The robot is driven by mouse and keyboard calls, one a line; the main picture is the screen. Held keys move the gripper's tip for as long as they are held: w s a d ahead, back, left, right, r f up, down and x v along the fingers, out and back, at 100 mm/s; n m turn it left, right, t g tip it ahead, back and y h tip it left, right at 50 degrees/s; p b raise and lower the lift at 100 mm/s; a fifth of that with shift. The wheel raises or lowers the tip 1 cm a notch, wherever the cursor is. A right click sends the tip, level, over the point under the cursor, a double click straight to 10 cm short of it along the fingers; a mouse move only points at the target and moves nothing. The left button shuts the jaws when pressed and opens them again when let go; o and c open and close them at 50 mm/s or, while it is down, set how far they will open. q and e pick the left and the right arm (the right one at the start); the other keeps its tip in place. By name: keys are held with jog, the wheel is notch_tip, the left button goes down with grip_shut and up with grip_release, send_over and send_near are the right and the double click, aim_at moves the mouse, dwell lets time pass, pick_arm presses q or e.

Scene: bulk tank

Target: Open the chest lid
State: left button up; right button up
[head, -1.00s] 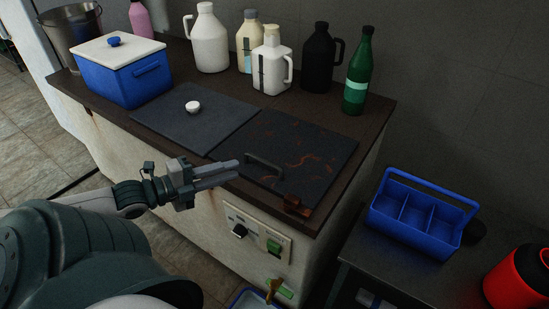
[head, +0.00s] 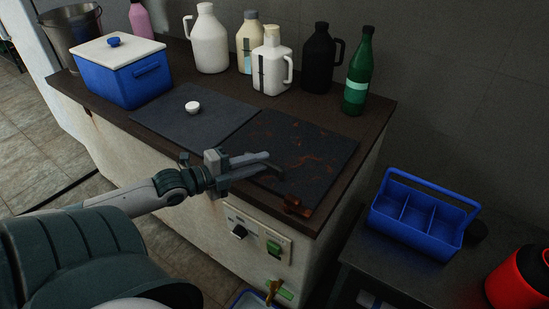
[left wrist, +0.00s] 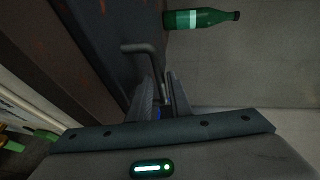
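The chest is the long pale cabinet with a dark brown top (head: 345,190). Its lid panel (head: 315,150) is dark, rust-streaked and lies flat and closed. A grey bar handle (head: 272,168) stands near the lid's front left edge; it also shows in the left wrist view (left wrist: 140,47). A rusty brown latch-like piece (head: 296,206) sits at the lid's front corner. My left gripper (head: 262,164) is at the handle, its fingers apart. In the left wrist view the handle's near part reaches toward the gap between the fingers (left wrist: 162,95); contact is unclear. My right gripper is not in view.
A second dark panel (head: 180,122) with a small white knob (head: 192,108) lies left of the lid. A blue cooler (head: 125,84), several jugs and a green bottle (head: 357,80) stand along the back. A blue caddy (head: 415,220) is on a side table at right.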

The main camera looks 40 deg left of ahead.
aim_at(275, 158)
pick_arm(q)
jog(key=shift+x, duration=2.85)
grip_shut()
